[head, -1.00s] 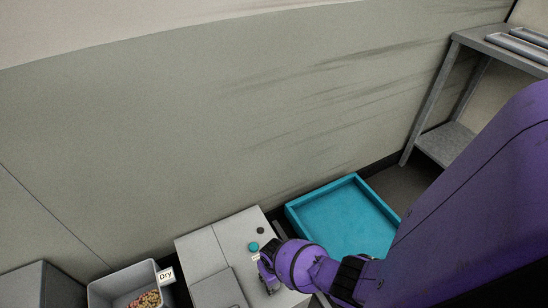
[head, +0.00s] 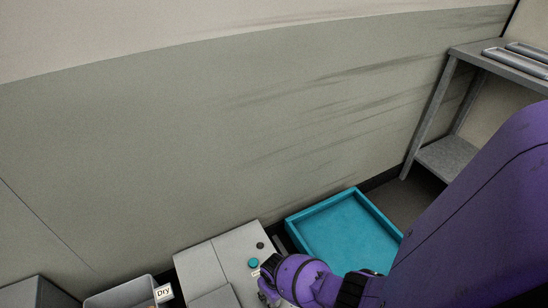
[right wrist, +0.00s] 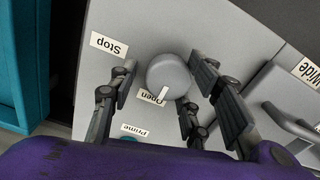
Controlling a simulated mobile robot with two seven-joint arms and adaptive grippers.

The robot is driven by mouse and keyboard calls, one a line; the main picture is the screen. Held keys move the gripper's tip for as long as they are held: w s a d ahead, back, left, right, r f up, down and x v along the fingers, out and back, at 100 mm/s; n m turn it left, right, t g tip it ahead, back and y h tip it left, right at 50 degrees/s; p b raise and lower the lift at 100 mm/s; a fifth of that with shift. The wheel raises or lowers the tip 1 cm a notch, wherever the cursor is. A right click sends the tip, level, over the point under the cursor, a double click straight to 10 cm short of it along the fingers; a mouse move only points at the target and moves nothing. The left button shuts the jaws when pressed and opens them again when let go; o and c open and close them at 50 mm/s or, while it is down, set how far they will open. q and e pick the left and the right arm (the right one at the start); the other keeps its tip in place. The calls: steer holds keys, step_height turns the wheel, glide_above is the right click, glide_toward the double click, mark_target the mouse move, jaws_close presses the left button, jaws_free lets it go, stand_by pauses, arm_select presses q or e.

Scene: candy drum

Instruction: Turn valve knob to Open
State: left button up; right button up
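The round grey valve knob (right wrist: 168,76) sits on the grey machine panel in the right wrist view. A white mark on its lower edge points down, close to the "Open" label (right wrist: 148,98). In the head view my right gripper (head: 267,286) is over the machine top (head: 230,250) and hides the knob. My left gripper is not in view.
"Stop" (right wrist: 109,45) and "Prime" (right wrist: 135,130) labels lie near the knob; a "Wide" label (right wrist: 308,72) is at the right. A teal tray (head: 345,228) stands beside the machine. A grey bin (head: 120,295) is at lower left, a metal shelf (head: 450,155) at right.

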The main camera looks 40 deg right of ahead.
steer(key=shift+o, duration=0.4)
steer(key=shift+s, duration=0.15)
steer(key=shift+a+r, duration=0.1)
steer(key=shift+r, duration=0.25)
step_height(320, 180, up, 11)
steer(key=shift+r, duration=0.1)
stand_by(0.4)
